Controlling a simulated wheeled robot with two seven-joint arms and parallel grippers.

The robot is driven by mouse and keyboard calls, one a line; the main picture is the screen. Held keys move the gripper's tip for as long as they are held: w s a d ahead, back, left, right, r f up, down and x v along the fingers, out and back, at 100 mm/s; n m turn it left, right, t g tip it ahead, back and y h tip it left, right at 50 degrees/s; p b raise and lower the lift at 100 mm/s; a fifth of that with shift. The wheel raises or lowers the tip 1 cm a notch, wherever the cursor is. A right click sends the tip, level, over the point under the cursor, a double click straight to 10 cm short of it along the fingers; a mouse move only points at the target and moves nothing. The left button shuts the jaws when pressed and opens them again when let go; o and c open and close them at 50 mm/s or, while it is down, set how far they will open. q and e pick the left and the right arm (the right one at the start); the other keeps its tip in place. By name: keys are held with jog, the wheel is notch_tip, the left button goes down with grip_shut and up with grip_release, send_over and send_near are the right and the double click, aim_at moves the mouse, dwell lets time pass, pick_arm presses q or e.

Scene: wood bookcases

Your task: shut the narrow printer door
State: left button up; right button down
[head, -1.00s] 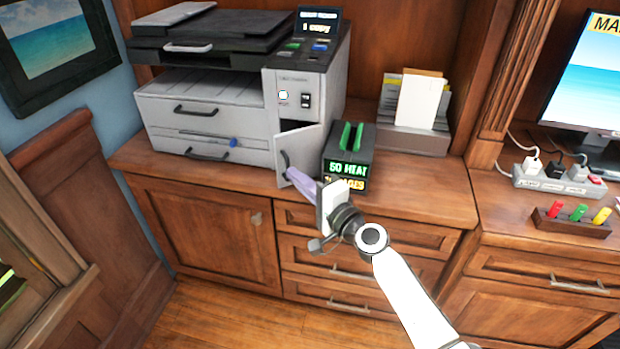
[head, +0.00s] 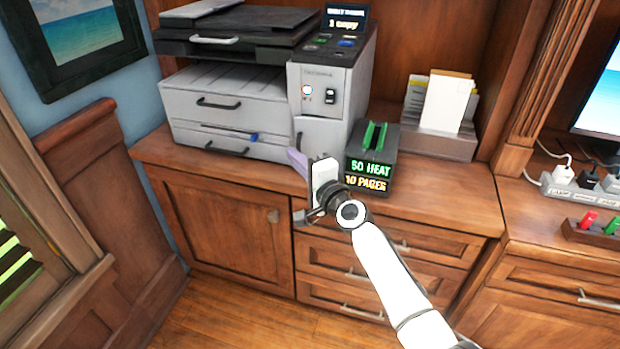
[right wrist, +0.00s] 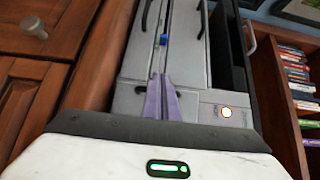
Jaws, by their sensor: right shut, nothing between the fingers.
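The narrow printer door (head: 322,137) is the light grey panel with a dark upright handle, below the printer's control panel (head: 320,92). It looks flush with the printer front in the head view, and no dark gap shows at its top. My right gripper (head: 297,158) is shut and empty, its purple fingers just in front of the door's lower left. The gripper body hides the door's lower part. In the right wrist view, the shut fingers (right wrist: 161,97) point along the printer front; I cannot tell if they touch it. My left gripper is not in view.
A black box with green slots (head: 372,160) stands close right of the door. A paper holder (head: 438,125) is farther right. The printer's wide drawers (head: 222,105) are left of the door. The counter (head: 430,195) is clear in front.

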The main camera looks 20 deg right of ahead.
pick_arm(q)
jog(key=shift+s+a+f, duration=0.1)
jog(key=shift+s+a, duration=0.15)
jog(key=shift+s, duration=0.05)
pick_arm(e)
jog(key=shift+w+d, duration=0.1)
jog(key=shift+w, duration=0.15)
